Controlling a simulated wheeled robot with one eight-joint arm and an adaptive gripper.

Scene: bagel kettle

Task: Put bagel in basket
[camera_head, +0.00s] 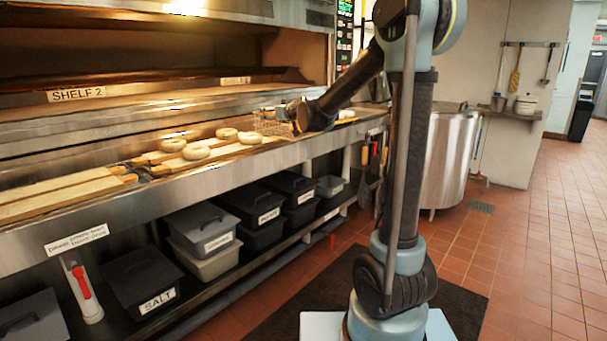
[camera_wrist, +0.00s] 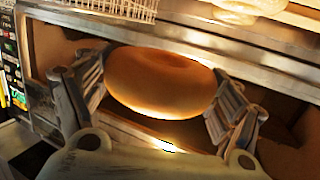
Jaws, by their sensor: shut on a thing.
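My gripper (camera_wrist: 162,100) is shut on a bagel (camera_wrist: 160,78), a round golden-brown ring held between its two fingers in the wrist view. In the head view my gripper (camera_head: 289,110) is over the far part of the counter, at the wire basket (camera_head: 268,124). I cannot make out the held bagel there. The wire basket also shows at the top of the wrist view (camera_wrist: 120,8). Several pale bagels (camera_head: 196,152) rest on and near wooden boards, left of the basket in the head view.
Wooden boards (camera_head: 70,194) lie along the steel counter (camera_head: 130,213). The oven shelf marked SHELF 2 (camera_head: 76,94) is behind it. Black lidded bins (camera_head: 143,278) stand below the counter. A steel kettle (camera_head: 447,160) stands beyond its far end. Open tiled floor (camera_head: 530,235) is at the right.

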